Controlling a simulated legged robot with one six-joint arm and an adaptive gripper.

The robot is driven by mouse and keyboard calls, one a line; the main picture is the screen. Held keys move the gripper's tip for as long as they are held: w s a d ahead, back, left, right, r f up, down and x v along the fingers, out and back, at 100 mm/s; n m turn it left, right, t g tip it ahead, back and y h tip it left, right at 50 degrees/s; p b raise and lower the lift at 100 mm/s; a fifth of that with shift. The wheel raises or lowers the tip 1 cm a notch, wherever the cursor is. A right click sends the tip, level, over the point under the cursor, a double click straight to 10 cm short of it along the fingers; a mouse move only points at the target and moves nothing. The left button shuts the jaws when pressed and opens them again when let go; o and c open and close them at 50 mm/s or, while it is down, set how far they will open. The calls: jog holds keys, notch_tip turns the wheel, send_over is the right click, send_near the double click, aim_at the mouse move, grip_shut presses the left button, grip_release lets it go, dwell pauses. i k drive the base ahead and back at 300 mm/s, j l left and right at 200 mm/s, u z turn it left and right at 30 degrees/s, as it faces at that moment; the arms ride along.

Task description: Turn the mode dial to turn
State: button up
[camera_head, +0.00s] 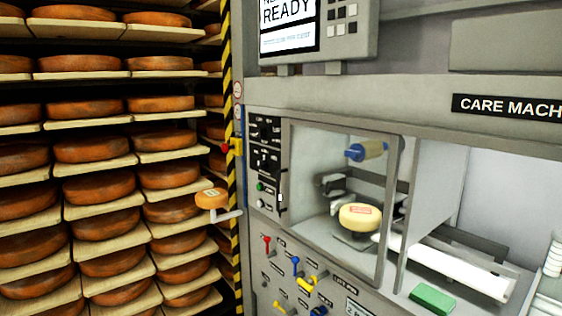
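The care machine's black control panel (264,165) is left of the window. It carries an upper black dial (265,128) and a lower black dial (265,160), with a green button and a pale button below. The labels are too small to read, so I cannot tell which dial is the mode dial or where it points. My gripper is not in view.
A framed window (386,255) shows a pale cheese wheel (359,217) and a blue roller (366,151) inside. Coloured levers (295,266) stick out below. Shelves of cheese wheels (93,148) fill the left.

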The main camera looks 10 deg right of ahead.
aim_at(262, 132)
jog(key=i+j, duration=0.4)
jog(key=i, duration=0.15)
jog(key=i+j+z, duration=0.15)
jog(key=i+j, duration=0.25)
jog(key=i, duration=0.2)
